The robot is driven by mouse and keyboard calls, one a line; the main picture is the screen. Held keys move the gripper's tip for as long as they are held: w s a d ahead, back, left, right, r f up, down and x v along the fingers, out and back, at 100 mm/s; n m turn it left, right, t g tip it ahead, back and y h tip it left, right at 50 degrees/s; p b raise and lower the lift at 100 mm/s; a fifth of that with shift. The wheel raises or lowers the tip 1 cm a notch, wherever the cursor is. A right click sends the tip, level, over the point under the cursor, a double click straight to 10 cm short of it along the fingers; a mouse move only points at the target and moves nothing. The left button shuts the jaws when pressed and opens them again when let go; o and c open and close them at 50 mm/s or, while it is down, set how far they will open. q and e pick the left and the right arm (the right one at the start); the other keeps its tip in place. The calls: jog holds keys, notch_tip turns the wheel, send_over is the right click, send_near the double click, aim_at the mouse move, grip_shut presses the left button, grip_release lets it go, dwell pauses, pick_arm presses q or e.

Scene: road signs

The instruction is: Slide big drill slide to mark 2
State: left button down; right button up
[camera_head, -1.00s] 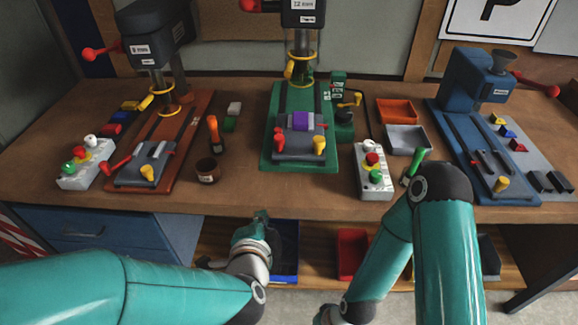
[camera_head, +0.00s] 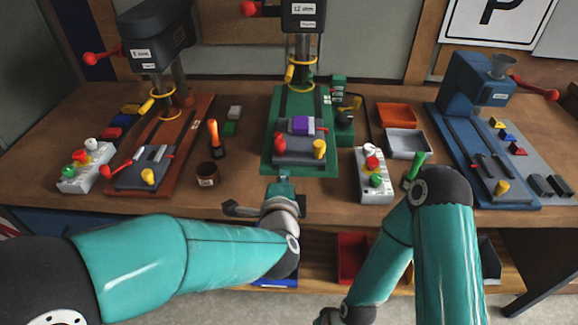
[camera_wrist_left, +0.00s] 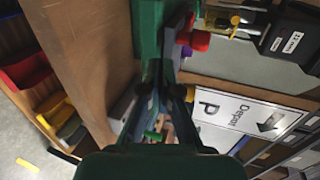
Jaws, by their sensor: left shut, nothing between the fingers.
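The middle drill press (camera_head: 303,15), labelled 12, stands on a green base (camera_head: 318,171). Its grey slide (camera_head: 296,151) sits near the front of the base, with a purple block (camera_head: 300,125), a red handle at its left and a yellow knob (camera_head: 319,148) at its right. My left gripper (camera_head: 284,180) is shut and empty just before the front edge of the green base, below the slide. Its closed fingers show in the left wrist view (camera_wrist_left: 164,78), near the green base. I cannot read a mark 2.
A smaller drill (camera_head: 155,40) on a brown base stands left, a blue machine (camera_head: 470,85) right. A cup (camera_head: 207,174), a screwdriver (camera_head: 213,138) and a control box (camera_head: 373,175) flank the green base. The bench front edge lies under my left wrist.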

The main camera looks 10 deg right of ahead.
pick_arm(q)
jog(key=shift+w+d, duration=0.2)
jog(key=shift+w, duration=0.5)
jog(key=shift+w+d, duration=0.2)
jog(key=shift+w, duration=0.5)
pick_arm(e)
jog(key=shift+r, duration=0.45)
